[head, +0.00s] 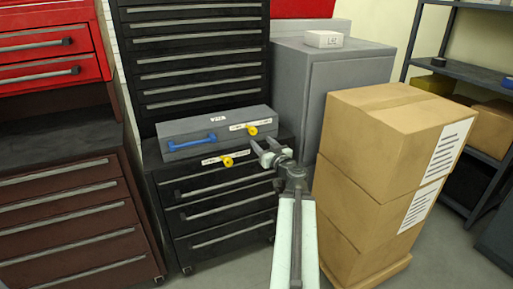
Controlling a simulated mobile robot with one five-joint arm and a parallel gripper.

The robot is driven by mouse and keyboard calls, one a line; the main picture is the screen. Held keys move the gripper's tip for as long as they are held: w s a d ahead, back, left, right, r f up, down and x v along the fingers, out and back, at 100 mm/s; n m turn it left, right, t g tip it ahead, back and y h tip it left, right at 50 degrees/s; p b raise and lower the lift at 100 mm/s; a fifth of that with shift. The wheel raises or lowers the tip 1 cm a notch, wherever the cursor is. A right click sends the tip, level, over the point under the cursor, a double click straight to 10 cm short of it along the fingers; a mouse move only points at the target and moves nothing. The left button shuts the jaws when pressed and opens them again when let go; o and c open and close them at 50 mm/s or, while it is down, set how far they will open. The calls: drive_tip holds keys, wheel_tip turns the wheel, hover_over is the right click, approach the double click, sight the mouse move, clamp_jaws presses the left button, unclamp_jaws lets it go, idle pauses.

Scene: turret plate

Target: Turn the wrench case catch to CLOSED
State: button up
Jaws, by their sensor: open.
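A long grey case (217,134) with a blue handle (191,143) lies on top of a black drawer cabinet. A yellow catch (252,130) sits on the case's front at its right end, on a white label strip. A second yellow catch (227,161) sits lower, on the cabinet's front, also with a white strip. The lettering on both strips is too small to read, so I cannot tell the catches' settings. My gripper (262,152) is open and empty. It is just right of and below the upper catch, and right of the lower one, apparently touching neither.
Stacked cardboard boxes (372,130) stand close to the right of my arm. A grey cabinet (345,75) with a small white box (324,39) stands behind. A brown drawer unit (75,200) is at left, shelves (460,70) at far right. Some floor shows between cabinet and boxes.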

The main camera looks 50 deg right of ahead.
sight(254, 132)
drive_tip(key=x, duration=0.7)
drive_tip(key=shift+w+d+r, duration=0.1)
drive_tip(key=shift+w+d, duration=0.2)
drive_tip(key=shift+d, duration=0.1)
clamp_jaws()
